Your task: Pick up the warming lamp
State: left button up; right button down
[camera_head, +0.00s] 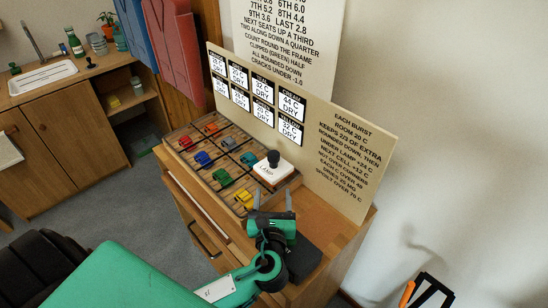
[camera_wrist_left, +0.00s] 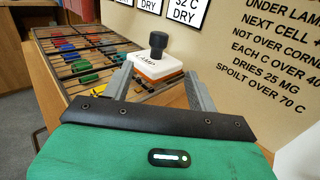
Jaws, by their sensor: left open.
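The warming lamp (camera_head: 270,173) is a white block labelled LAMP with an orange lower edge and a dark knob on top. It stands upright at the right end of the gridded rack, and it also shows in the left wrist view (camera_wrist_left: 157,66). My left gripper (camera_head: 273,198) is open and empty, just in front of the lamp in the head view. In the left wrist view its two fingers (camera_wrist_left: 160,85) point toward the lamp, which appears between and beyond their tips. I cannot tell whether they touch it. My right gripper is not in view.
The gridded rack (camera_head: 208,142) holds several coloured pieces, with a yellow one (camera_head: 245,198) close to the lamp. An upright sign board (camera_head: 330,150) stands right behind the lamp. Bare wooden top (camera_head: 315,212) lies to the right. A sink counter (camera_head: 75,80) stands at far left.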

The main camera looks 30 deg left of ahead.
aim_at(273, 160)
pick_arm(q)
jog(key=p+x, duration=0.1)
jog(key=x, duration=0.7)
jog(key=shift+w+a+r, duration=0.2)
jog(key=shift+w+a, duration=0.1)
jog(key=shift+w, duration=0.2)
jog(key=x, duration=0.3)
jog(key=shift+w+a+r+p, duration=0.1)
jog(key=shift+w+a+p, duration=0.15)
jog(key=shift+p, duration=0.15)
jog(key=shift+w+a, duration=0.1)
jog(key=shift+w, duration=0.2)
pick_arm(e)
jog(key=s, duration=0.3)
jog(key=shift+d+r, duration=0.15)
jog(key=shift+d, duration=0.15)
pick_arm(q)
jog(key=shift+c, duration=0.2)
jog(key=c, duration=1.1)
grip_shut()
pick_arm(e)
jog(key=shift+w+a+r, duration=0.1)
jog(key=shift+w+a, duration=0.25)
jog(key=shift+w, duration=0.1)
